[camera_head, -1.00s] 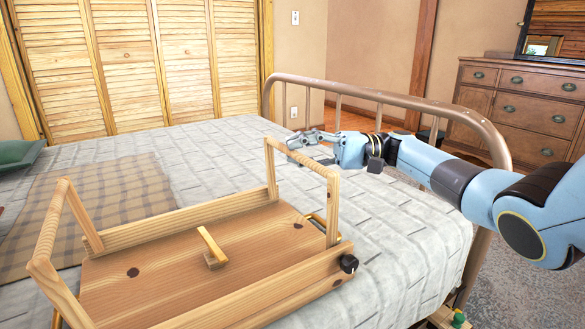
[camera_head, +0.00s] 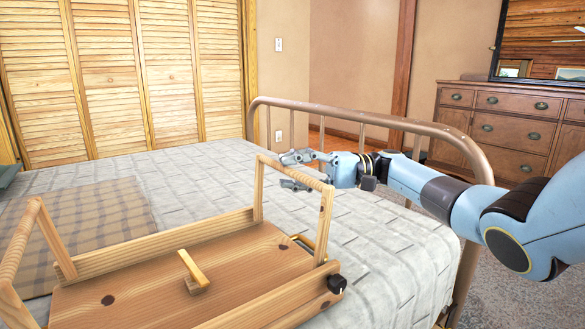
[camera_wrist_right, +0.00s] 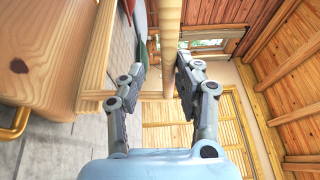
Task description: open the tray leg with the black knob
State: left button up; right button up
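The wooden tray (camera_head: 130,300) lies on the bed with a flat panel and a small wooden catch (camera_head: 193,273) in its middle. The U-shaped leg (camera_head: 326,225) at its right end stands up, with a black knob (camera_head: 337,284) at its near base. The other leg (camera_head: 52,238) stands up at the left end. My right gripper (camera_head: 287,172) is open at the top bar of the right leg. In the right wrist view, a wooden bar (camera_wrist_right: 169,45) runs between the spread fingers, closer to the right finger. My left gripper is not in view.
A plaid cloth (camera_head: 90,225) lies left of the tray. Bare quilt (camera_head: 375,240) surrounds the tray's right side. A dresser (camera_head: 500,120) stands beyond the rail.

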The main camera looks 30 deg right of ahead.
jog(key=shift+d, duration=0.1)
dwell(0.3)
jog(key=v, duration=1.2)
jog(key=shift+w+r, duration=0.1)
